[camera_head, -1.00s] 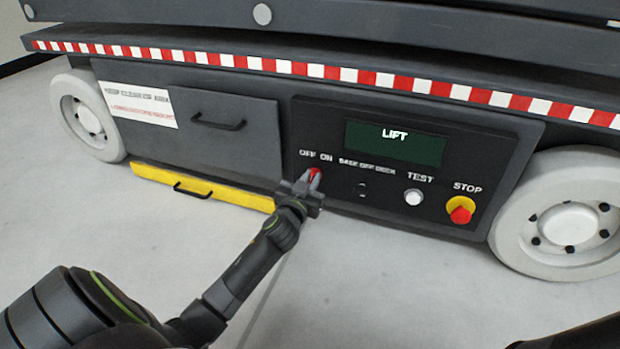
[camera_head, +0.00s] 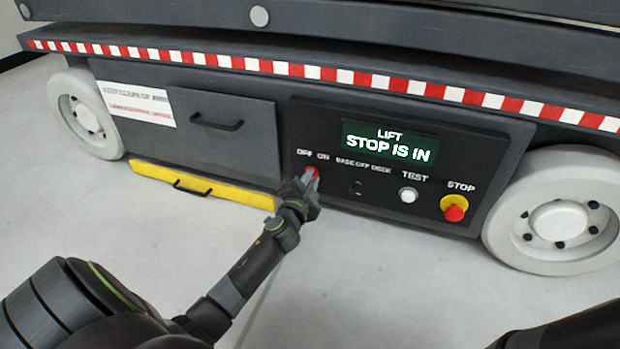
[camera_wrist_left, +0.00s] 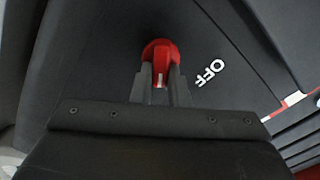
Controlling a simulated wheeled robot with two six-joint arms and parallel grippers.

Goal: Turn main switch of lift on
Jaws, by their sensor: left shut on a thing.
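The red main switch (camera_head: 312,172) sits under the OFF and ON labels at the left of the lift's control panel (camera_head: 330,112). My left gripper (camera_head: 307,181) is shut on its knob and partly hides it in the head view. In the left wrist view the red knob (camera_wrist_left: 160,56) sits between the two fingers (camera_wrist_left: 160,88), with the OFF label beside it. The display (camera_head: 390,147) reads "LIFT" and "STOP IS IN". My right gripper is not in view.
A white TEST button (camera_head: 408,195) and a red STOP button (camera_head: 454,213) on a yellow base are right of the switch. A yellow drawer (camera_head: 225,191) lies low at left. White wheels (camera_head: 555,222) flank the panel. The floor in front is clear.

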